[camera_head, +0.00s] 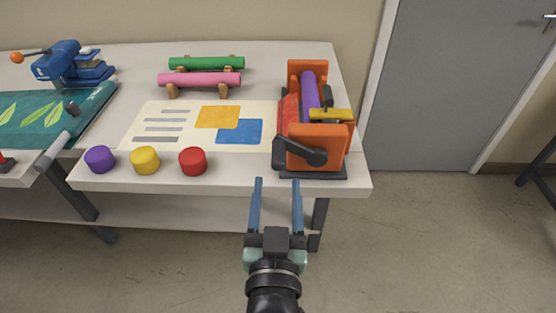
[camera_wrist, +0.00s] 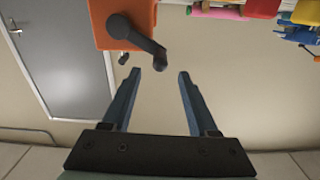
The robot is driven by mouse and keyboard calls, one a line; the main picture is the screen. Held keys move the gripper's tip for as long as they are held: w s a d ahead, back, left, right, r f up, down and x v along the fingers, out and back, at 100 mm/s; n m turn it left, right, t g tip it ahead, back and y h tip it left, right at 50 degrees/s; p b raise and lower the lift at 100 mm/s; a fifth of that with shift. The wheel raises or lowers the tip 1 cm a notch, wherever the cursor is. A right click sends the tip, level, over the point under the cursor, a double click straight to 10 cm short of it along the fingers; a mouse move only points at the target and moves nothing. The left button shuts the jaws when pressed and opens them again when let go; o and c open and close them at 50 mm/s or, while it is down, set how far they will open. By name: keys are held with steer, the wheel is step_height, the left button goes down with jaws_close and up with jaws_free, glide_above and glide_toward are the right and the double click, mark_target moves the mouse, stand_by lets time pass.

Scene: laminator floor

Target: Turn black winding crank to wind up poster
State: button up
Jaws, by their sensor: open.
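The black winding crank (camera_head: 302,151) is on the front face of an orange machine (camera_head: 316,160) at the right end of the table. In the wrist view the crank (camera_wrist: 136,38) is at the top, with its arm slanting down to the right across the orange face (camera_wrist: 100,22). The poster (camera_head: 165,125) lies flat on the table, its right end at the machine. A purple roll (camera_head: 309,90) sits in the machine. My gripper (camera_head: 278,180) is open and empty, in front of the table edge and below the crank. Its two blue fingers (camera_wrist: 172,72) are apart from the crank.
Purple (camera_head: 100,159), yellow (camera_head: 145,160) and red (camera_head: 193,161) caps stand along the front edge. Green (camera_head: 206,63) and pink (camera_head: 200,79) rolls lie on wooden holders behind the poster. A blue tool (camera_head: 72,63) and a teal leaf print (camera_head: 50,118) are at left. Floor is clear right.

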mark_target(278, 169)
steer(key=shift+w, duration=3.2)
jaws_close()
